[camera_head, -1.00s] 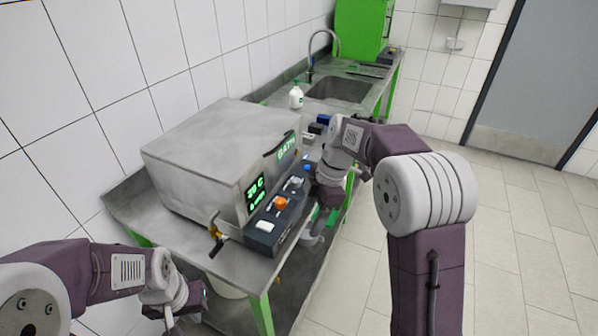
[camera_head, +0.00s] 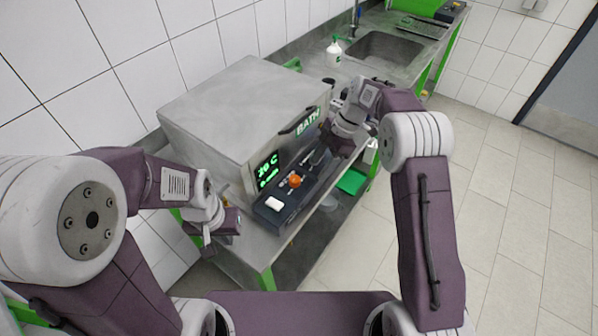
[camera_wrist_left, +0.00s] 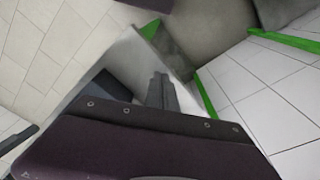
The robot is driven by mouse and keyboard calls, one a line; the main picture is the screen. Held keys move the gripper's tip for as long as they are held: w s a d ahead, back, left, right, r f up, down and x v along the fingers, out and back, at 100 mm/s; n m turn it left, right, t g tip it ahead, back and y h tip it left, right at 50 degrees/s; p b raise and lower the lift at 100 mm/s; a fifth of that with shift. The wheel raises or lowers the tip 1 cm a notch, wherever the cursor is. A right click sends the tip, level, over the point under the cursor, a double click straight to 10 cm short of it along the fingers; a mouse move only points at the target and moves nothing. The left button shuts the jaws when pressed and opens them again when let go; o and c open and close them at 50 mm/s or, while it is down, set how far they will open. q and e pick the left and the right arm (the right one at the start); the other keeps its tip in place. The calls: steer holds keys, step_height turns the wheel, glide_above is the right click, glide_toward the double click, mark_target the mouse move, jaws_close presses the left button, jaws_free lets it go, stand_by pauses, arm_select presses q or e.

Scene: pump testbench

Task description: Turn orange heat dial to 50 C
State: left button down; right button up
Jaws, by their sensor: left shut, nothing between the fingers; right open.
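The orange heat dial (camera_head: 295,181) sits on a dark control box (camera_head: 268,215) along the front of the grey bath (camera_head: 225,110). A green display (camera_head: 267,170) above it shows a temperature ending in C; its digits are too small to read surely. My left gripper (camera_head: 207,250) is shut and empty, left of the control box by the bench's near end, apart from the dial. Its shut fingers show in the left wrist view (camera_wrist_left: 160,92). My right gripper (camera_head: 319,156) is open near the far end of the control box, beyond the dial; its fingers are small and dark.
A white button (camera_head: 274,203) is on the box's near end. A white bottle (camera_head: 334,53) and a sink (camera_head: 383,48) are further back on the bench. A green item (camera_head: 352,181) lies below the bench's front edge. The tiled floor at right is clear.

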mark_target(296, 178)
steer(key=a, duration=0.1)
steer(key=s+a, duration=0.1)
steer(key=a, duration=0.1)
steer(key=a+p, duration=0.1)
steer(key=a, duration=0.1)
steer(key=shift+s+r, duration=0.35)
steer(key=shift+s+a+f, duration=0.15)
steer(key=shift+a+f, duration=0.25)
steer(key=shift+f, duration=0.1)
steer(key=shift+s+a+f, duration=0.15)
steer(key=shift+a+f, duration=0.2)
steer(key=shift+f, duration=0.15)
steer(key=shift+w+a+f, duration=0.1)
steer(key=shift+w+f, duration=0.05)
steer(key=shift+f, duration=0.5)
steer(key=shift+c, duration=0.6)
jaws_close()
